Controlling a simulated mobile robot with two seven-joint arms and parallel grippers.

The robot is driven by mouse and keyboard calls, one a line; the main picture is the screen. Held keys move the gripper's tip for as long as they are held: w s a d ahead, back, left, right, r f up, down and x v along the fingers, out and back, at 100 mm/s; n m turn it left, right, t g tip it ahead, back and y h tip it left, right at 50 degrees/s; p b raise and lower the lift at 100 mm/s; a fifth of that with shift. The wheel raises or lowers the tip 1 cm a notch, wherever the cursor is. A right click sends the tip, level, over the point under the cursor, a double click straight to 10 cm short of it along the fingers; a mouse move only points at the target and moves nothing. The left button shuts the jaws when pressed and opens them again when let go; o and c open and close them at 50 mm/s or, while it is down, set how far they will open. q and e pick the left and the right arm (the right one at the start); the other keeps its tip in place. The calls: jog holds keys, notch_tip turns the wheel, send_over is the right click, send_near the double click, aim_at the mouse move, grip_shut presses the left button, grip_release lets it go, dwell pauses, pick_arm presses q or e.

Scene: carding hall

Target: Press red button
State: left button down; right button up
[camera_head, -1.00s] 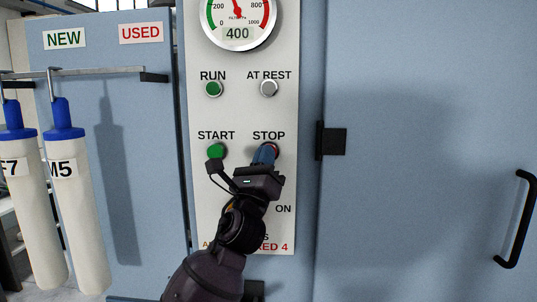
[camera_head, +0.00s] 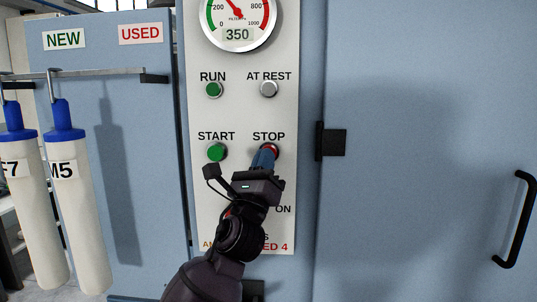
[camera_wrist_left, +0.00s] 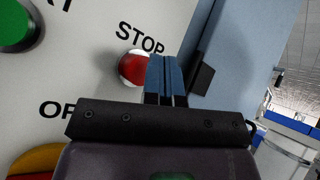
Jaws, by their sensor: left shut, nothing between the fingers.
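The red button (camera_head: 271,149) sits under the word STOP on the pale control panel (camera_head: 241,120). In the left wrist view the red button (camera_wrist_left: 133,68) shows in a light ring, just left of my fingers. My left gripper (camera_head: 264,156) has blue fingers, shut and empty, and comes up from below to the button. Its fingertips overlap the button's lower left part in the head view. I cannot tell whether they touch it. The left gripper (camera_wrist_left: 165,75) also shows shut in the wrist view. My right gripper is not in view.
A green START button (camera_head: 217,152) is left of STOP. Above are a green RUN lamp (camera_head: 213,90), a grey AT REST lamp (camera_head: 269,89) and a gauge (camera_head: 237,18) reading 350. A black hinge (camera_head: 331,142) is on the right. White filter sleeves (camera_head: 70,200) hang at left.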

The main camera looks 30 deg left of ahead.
pick_arm(q)
jog(key=s+d, duration=0.1)
jog(key=s+p, duration=0.1)
jog(key=s, duration=0.1)
jog(key=s+d, duration=0.1)
jog(key=shift+s+d+p, duration=0.15)
jog(key=shift+d+p, duration=0.15)
dwell(0.5)
dwell(0.5)
